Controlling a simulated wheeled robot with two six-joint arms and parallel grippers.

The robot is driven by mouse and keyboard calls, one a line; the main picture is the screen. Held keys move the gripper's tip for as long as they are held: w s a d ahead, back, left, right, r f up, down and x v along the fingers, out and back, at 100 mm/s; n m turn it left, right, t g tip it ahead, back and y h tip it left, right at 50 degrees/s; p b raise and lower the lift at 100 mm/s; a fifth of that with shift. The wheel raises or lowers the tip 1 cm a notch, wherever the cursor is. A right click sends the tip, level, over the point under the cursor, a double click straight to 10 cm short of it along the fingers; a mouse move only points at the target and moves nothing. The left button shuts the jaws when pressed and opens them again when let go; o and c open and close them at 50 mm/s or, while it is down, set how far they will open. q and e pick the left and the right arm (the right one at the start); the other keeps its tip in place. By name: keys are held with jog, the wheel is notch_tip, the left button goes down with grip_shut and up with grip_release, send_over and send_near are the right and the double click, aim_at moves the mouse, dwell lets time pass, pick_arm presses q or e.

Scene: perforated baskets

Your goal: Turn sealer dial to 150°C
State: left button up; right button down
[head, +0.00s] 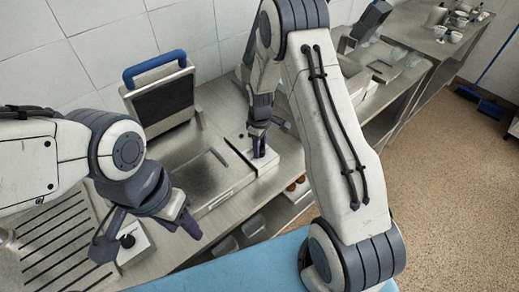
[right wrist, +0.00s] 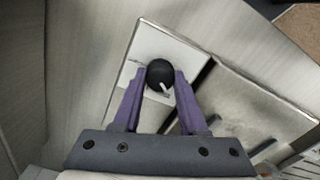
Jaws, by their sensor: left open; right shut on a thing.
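The sealer dial (right wrist: 160,73) is a round black knob with a white pointer line, on a light panel (right wrist: 150,45) in the right wrist view. Its pointer is toward the lower right of that view; scale markings are not readable. My right gripper (right wrist: 159,82) has its two purple fingers shut on either side of the knob. In the head view, the right gripper (head: 258,150) points down onto the white panel beside the open machine (head: 165,100), and hides the knob. My left gripper (head: 187,222) is open and empty over the counter at the left.
The machine's lid with its blue handle (head: 155,68) stands raised behind the flat plate (head: 200,180). Another black knob (head: 127,241) sits on a white panel near my left gripper. A ribbed plate (head: 60,235) lies left. Cups (head: 455,25) stand on the far right counter.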

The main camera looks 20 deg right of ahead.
jog(key=m+b, duration=0.1)
jog(key=m, duration=0.2)
jog(key=shift+m, duration=0.4)
jog(key=m+b, duration=0.1)
jog(key=m, duration=0.3)
jog(key=shift+m, duration=0.3)
jog(key=m, duration=0.4)
jog(key=shift+b, duration=0.3)
jog(key=shift+r+m, duration=0.1)
jog(key=shift+m, duration=2)
jog(key=shift+c, duration=2.2)
grip_release()
jog(key=shift+b, duration=0.3)
